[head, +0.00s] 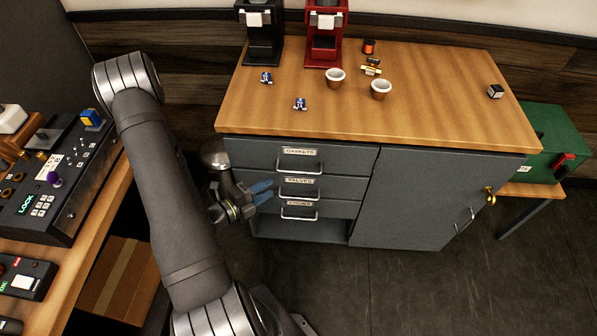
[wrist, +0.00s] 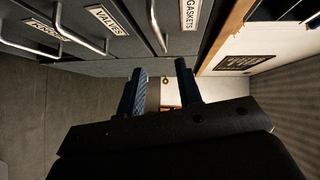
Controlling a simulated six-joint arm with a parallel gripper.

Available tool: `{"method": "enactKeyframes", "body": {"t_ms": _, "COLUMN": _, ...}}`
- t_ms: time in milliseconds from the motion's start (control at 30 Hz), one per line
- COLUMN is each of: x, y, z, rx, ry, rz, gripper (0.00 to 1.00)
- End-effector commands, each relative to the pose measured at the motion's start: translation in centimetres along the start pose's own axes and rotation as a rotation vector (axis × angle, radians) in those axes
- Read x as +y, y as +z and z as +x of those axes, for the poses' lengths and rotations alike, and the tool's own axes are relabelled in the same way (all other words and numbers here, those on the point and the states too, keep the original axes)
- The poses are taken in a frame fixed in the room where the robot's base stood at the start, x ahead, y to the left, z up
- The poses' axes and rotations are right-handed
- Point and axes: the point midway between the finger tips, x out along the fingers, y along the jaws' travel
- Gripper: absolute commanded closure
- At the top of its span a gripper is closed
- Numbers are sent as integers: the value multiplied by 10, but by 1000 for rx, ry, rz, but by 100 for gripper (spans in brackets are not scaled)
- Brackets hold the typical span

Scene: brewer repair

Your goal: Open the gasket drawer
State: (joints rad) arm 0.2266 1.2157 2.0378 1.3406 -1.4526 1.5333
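The gasket drawer (head: 344,161) is the top one of three in the grey cabinet, labelled GASKETS, and looks shut. Its metal bar handle (head: 299,168) is below the label. In the wrist view its label (wrist: 190,12) and handle (wrist: 155,27) show at the top. My gripper (head: 267,191) has blue fingers and stands left of the handles, in front of the cabinet's left part. In the wrist view the fingers (wrist: 161,68) are apart with nothing between them, and the gasket handle lies beyond their tips, not touching.
The valves drawer (head: 345,188) and a third drawer (head: 340,208) sit below, both with handles. Cups (head: 381,89), a red machine (head: 325,40) and small parts stand on the wooden top (head: 440,110). A control panel (head: 65,180) is at left. Floor in front is clear.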

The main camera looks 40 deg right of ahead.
Motion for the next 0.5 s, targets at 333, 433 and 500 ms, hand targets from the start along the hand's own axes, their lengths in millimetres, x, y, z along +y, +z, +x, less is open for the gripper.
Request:
{"method": "enactKeyframes", "body": {"t_ms": 333, "x": 0, "y": -2, "z": 52, "rx": 4, "ry": 1, "rz": 1, "gripper": 68}}
{"method": "enactKeyframes", "body": {"t_ms": 433, "x": 0, "y": -1, "z": 68, "rx": 4, "ry": 1, "rz": 2, "gripper": 68}}
{"method": "enactKeyframes", "body": {"t_ms": 500, "x": 0, "y": -2, "z": 79, "rx": 4, "ry": 1, "rz": 2, "gripper": 68}}
